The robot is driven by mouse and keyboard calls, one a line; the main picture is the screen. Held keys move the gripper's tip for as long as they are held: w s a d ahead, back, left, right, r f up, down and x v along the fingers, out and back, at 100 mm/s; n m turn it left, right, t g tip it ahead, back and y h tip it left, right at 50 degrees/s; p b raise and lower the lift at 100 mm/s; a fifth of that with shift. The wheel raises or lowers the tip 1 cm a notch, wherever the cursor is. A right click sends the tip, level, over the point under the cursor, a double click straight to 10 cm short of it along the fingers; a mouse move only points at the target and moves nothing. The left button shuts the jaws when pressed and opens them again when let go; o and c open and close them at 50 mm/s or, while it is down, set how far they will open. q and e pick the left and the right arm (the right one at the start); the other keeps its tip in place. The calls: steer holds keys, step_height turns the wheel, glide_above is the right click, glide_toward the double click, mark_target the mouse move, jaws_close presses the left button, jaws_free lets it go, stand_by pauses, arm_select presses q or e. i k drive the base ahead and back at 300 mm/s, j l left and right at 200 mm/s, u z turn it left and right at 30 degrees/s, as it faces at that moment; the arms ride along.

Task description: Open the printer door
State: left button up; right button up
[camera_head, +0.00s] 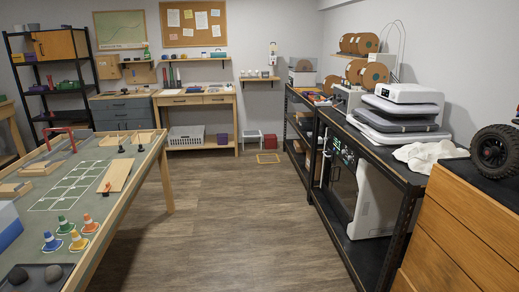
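A printer with a white side panel (377,200) stands on the lower shelf of the black rack at the right. Its dark front door (342,180) faces left toward the aisle and shows at a steep angle. A pale vertical bar (325,157), which looks like a handle, is at the far edge of this front. The door looks shut, but the angle makes this hard to tell. A small lit green patch shows near the top of the front. Neither of my grippers is in view.
The wooden floor (230,225) is clear in the middle. A work table (170,180) with cones and ramps fills the left. The black rack (402,180) carries a grey-white machine (400,110) and a white cloth (425,155). A wooden drawer cabinet (460,235) stands at near right.

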mark_target(345, 185)
steer(key=i+u, duration=0.15)
steer(key=i, duration=2.3)
